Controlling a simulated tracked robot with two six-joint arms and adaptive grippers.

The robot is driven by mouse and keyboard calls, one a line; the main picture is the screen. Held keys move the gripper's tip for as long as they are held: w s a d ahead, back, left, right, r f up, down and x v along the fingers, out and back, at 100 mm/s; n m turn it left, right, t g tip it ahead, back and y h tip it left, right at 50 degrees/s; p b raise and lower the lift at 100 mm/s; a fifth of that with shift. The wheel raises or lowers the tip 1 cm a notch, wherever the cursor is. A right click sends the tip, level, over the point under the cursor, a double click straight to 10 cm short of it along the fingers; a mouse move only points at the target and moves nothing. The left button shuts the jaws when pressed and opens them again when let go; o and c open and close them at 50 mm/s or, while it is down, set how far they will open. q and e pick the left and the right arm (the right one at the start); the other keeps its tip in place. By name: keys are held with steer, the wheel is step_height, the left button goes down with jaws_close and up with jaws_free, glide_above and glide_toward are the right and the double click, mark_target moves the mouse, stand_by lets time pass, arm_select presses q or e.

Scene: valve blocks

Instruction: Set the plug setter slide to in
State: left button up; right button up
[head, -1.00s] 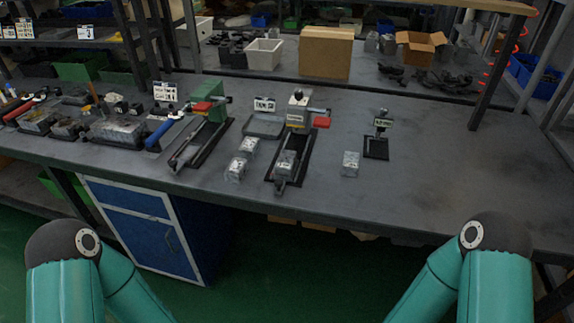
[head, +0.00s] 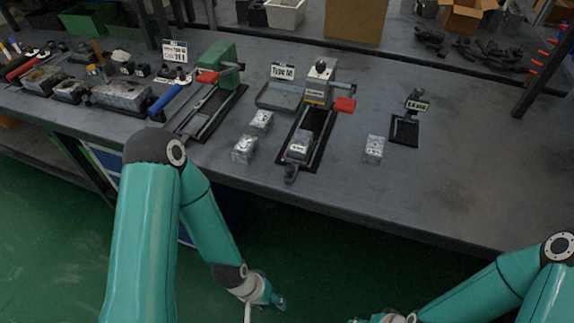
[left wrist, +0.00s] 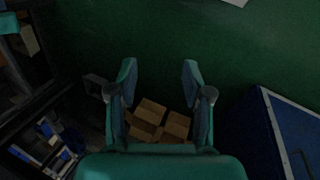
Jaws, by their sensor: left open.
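Two bench devices have red handles in the head view. One is a grey device (head: 319,82) with a yellow label, a black knob and a red handle (head: 345,105) on its right; a block (head: 299,146) sits at the near end of its dark track. The other is a green device (head: 221,62) with a red handle on a similar track. The labels are too small to tell which is the plug setter. My left gripper (head: 268,292) hangs below the bench front, open and empty in the left wrist view (left wrist: 159,70). My right gripper is barely visible at the bottom edge.
Loose metal blocks (head: 261,122) lie left of the grey device's track; another block (head: 374,148) and a small black stand (head: 406,125) are to its right. The bench's right side is clear. A blue cabinet (left wrist: 285,130) and cardboard boxes (left wrist: 150,112) are under the bench.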

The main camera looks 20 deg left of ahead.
steer(key=shift+o, duration=1.2)
steer(key=shift+f, duration=0.15)
steer(key=shift+o, duration=0.2)
steer(key=shift+f+b, duration=0.15)
steer(key=shift+b, duration=0.15)
arm_select(q)
steer(key=n+t+h+b, duration=0.4)
steer(key=n+t+h, duration=0.65)
steer(key=n, duration=1.35)
glide_toward(290, 167)
steer(key=shift+t+y, duration=0.55)
steer(key=shift+y, duration=0.1)
steer(key=x, duration=0.6)
steer(key=p+x, duration=0.1)
steer(key=x, duration=0.3)
steer(key=shift+s+d, duration=0.3)
steer(key=shift+d, duration=0.05)
arm_select(e)
step_height(290, 167, down, 3)
steer(key=shift+r, duration=0.1)
arm_select(q)
steer(key=shift+c, duration=0.3)
jaws_close()
